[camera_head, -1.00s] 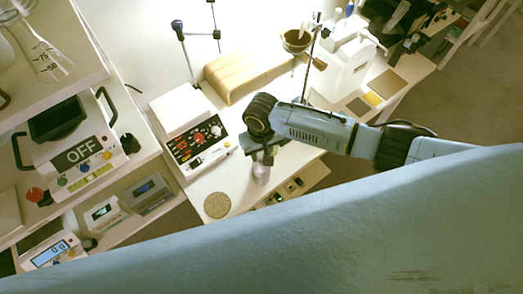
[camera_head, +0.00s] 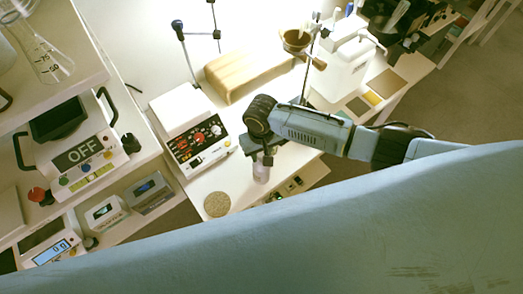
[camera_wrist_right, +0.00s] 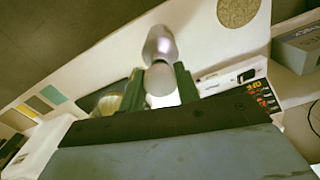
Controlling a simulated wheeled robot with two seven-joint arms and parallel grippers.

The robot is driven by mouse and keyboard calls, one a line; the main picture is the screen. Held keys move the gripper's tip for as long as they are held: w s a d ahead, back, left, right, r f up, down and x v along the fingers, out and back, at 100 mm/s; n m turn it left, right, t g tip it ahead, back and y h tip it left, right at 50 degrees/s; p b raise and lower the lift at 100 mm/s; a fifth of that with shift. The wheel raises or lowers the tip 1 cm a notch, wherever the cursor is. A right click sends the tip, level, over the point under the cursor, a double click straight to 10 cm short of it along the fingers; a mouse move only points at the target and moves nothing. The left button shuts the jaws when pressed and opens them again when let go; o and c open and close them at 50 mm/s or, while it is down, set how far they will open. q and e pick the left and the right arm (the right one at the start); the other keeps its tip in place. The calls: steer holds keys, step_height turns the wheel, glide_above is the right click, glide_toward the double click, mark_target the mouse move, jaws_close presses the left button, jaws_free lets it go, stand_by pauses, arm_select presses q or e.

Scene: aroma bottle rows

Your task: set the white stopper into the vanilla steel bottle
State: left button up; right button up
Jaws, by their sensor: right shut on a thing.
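My right gripper (camera_head: 263,159) hangs over the front of the bench, directly above a silvery steel bottle (camera_head: 261,174). In the right wrist view the gripper (camera_wrist_right: 160,86) is shut on the white stopper (camera_wrist_right: 160,77), a rounded pale piece between the dark fingers. The steel bottle (camera_wrist_right: 160,44) stands just beyond the stopper and in line with it. I cannot tell whether the stopper touches the bottle's mouth or is in it. No vanilla label can be read. In the head view the gripper hides the stopper. My left gripper is not in view.
A round cork mat (camera_head: 217,204) lies left of the bottle, with free bench around it. A hotplate-like device (camera_head: 197,143) stands behind left. A tan block (camera_head: 247,75) and a white container (camera_head: 342,72) stand farther back. Small items line the bench's front edge.

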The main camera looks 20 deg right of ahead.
steer(key=shift+f+b, duration=0.5)
steer(key=shift+f, duration=0.7)
steer(key=o, duration=1.1)
steer(key=shift+c, duration=0.2)
step_height(320, 180, up, 14)
steer(key=p, duration=0.1)
steer(key=shift+f, duration=0.25)
